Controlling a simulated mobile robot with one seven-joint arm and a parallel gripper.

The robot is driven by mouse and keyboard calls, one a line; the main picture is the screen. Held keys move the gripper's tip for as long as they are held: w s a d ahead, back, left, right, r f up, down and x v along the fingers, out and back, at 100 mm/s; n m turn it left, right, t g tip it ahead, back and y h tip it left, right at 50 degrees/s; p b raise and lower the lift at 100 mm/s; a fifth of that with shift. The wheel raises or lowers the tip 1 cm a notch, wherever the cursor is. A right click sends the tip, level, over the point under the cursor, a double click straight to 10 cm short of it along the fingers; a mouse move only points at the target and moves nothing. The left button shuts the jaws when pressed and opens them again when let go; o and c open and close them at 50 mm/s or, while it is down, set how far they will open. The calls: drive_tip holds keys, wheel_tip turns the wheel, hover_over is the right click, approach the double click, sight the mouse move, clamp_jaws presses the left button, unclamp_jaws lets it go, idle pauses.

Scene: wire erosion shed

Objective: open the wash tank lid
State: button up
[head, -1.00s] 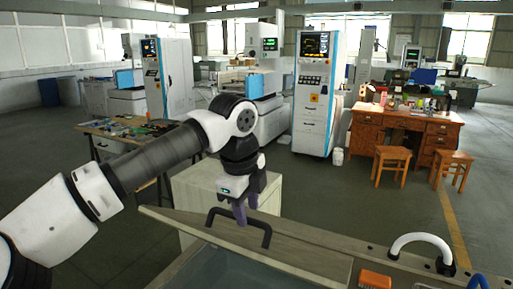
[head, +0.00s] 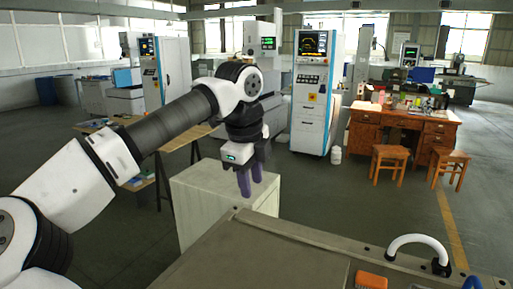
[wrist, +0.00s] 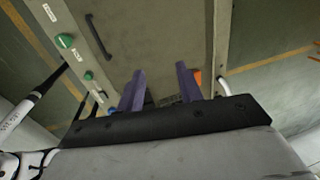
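The wash tank lid (head: 275,255) is a flat grey-brown panel at the bottom of the head view, and it looks shut. It also fills the middle of the wrist view (wrist: 165,40). Its black bar handle (wrist: 101,38) shows at the upper left of the wrist view and is outside the head view. My gripper (head: 250,190) points down beyond the lid's far edge, apart from the handle. Its two purple fingers are apart with nothing between them, as the wrist view shows (wrist: 162,88). The tank's inside is hidden.
A front panel with green knobs (wrist: 65,41) runs beside the lid. An orange brush (head: 371,280) and a curved white hose (head: 418,240) are at the right. A pale cabinet (head: 215,205) stands behind the tank. Open floor lies beyond.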

wheel_tip(320, 180, up, 6)
drive_tip(key=w+d, duration=0.1)
drive_tip(key=w, duration=0.1)
drive_tip(key=shift+w, duration=0.15)
idle(0.4)
drive_tip(key=shift+f, duration=0.1)
idle(0.4)
